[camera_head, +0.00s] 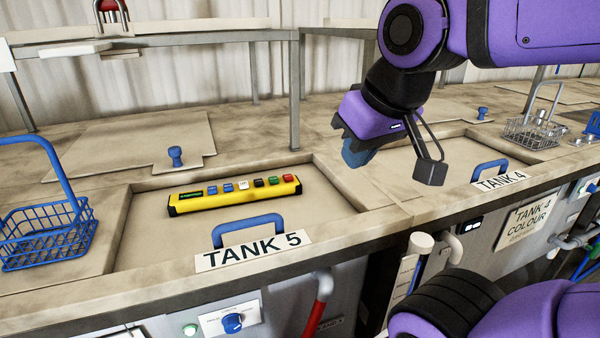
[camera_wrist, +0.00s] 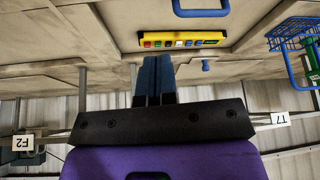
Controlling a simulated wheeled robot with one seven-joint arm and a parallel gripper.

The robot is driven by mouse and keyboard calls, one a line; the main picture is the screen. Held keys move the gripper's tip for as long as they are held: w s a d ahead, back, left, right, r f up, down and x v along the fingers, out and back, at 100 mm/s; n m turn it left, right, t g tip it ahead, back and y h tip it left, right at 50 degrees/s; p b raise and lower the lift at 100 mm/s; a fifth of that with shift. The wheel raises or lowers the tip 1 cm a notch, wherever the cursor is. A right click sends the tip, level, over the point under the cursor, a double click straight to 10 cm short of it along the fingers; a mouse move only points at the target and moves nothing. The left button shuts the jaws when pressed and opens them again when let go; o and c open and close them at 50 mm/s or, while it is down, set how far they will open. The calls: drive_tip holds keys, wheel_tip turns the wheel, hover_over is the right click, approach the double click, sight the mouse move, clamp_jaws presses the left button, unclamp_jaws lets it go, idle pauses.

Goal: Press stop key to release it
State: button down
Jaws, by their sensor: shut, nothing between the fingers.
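A yellow control box (camera_head: 235,195) lies on the sunken lid (camera_head: 318,199) of tank 5, with a dark display at its left end. Its row holds blue, white, black, green and red keys; the red key (camera_head: 288,179) is at the right end. Key labels are too small to read, so I cannot tell which is marked stop. In the wrist view the box (camera_wrist: 180,33) shows upside down, beyond my fingertips. My gripper (camera_head: 357,153) is shut and empty, above the counter to the right of the box and apart from it. Its blue fingers (camera_wrist: 152,62) are together.
A blue lid handle (camera_head: 248,229) stands in front of the box. A blue wire basket (camera_head: 45,232) is at left, a blue knob (camera_head: 175,156) behind. A metal post (camera_head: 295,95) rises behind the box. Tank 4's handle (camera_head: 489,170) and a wire basket (camera_head: 533,130) are at right.

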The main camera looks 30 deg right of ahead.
drive_tip(key=shift+d, duration=0.1)
drive_tip(key=m+h, duration=0.3)
drive_tip(key=h, duration=0.5)
hover_over(286, 176)
wheel_tip(286, 176, down, 12)
drive_tip(key=shift+r+g, duration=0.15)
drive_tip(key=shift+g, duration=0.15)
drive_tip(key=shift+f, duration=4.35)
drive_tip(key=shift+f, duration=0.2)
drive_tip(key=shift+f, duration=0.25)
